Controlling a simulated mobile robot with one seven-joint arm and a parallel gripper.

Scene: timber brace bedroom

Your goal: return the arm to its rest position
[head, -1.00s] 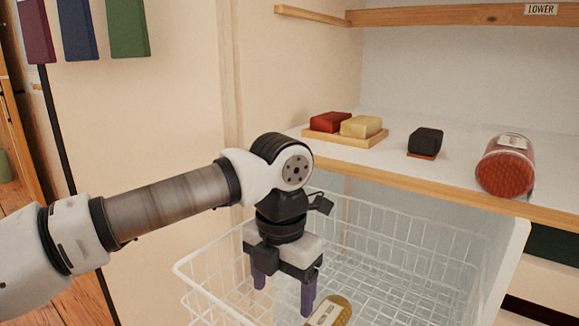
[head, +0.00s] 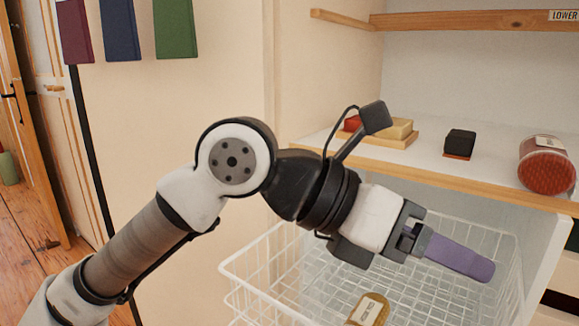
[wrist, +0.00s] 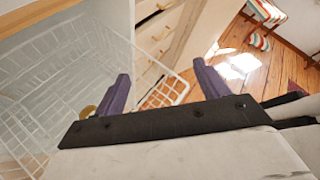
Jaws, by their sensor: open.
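My gripper (head: 458,257) is raised above the white wire basket and points to the right in the head view. In the wrist view its two purple fingers (wrist: 160,88) stand wide apart with nothing between them. The wire basket (head: 240,270) is below and behind my gripper. A jar with a yellowish body and a pale label (head: 369,310) lies in the basket, cut off by the lower edge of the head view. A small part of it shows in the wrist view (wrist: 87,112).
A white shelf with a wooden front edge (head: 450,187) is close above the basket. It holds a wooden tray with red and yellow blocks (head: 400,128), a black block (head: 460,142) and a red jar (head: 546,172). Wooden floor (head: 25,225) is open at the left.

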